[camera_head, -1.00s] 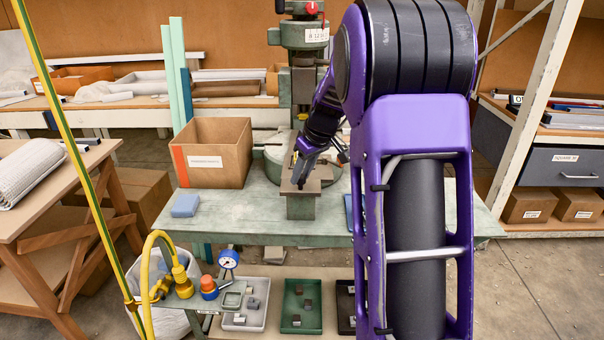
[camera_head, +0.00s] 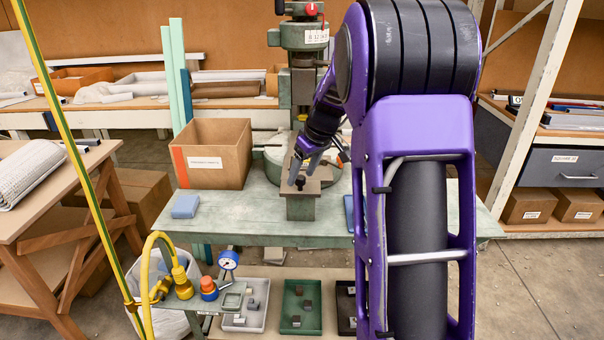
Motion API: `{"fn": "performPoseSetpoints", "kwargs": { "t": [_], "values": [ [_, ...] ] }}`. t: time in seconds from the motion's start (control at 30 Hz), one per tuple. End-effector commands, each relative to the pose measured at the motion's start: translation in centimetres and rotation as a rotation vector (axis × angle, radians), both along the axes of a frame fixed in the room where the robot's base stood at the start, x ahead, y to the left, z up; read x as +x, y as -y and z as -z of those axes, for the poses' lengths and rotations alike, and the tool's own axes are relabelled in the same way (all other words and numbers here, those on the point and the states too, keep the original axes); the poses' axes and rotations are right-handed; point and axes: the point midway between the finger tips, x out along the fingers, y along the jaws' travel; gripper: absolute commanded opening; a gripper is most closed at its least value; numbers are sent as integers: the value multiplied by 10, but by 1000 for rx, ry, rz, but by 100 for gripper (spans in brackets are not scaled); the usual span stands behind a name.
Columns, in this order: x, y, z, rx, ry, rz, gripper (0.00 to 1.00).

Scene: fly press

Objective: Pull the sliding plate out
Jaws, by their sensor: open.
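The sliding plate (camera_head: 312,186) is a flat brown-grey plate on a green block at the front of the fly press (camera_head: 303,75). A small dark knob (camera_head: 300,181) stands up near its front edge. My gripper (camera_head: 299,176) is open at the knob, with its fingers pointing down toward the plate. I cannot tell whether the fingers touch the knob. My purple arm covers the right side of the press and part of the bench.
A cardboard box (camera_head: 211,155) stands left of the press on the green bench (camera_head: 250,215). A blue block (camera_head: 185,206) lies in front of the box. Trays with small blocks sit below the bench. The bench front between the blue block and the plate is clear.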

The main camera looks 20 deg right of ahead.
Motion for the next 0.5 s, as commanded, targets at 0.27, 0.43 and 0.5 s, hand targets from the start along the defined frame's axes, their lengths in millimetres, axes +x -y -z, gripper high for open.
{"fn": "performPoseSetpoints", "kwargs": {
  "t": [0.27,0.43,0.5],
  "values": [
    [-20,9,-56,-3,6,1,65],
    [-35,15,-95,-2,5,2,65],
    [-41,17,-110,-1,5,1,65]
  ]
}}
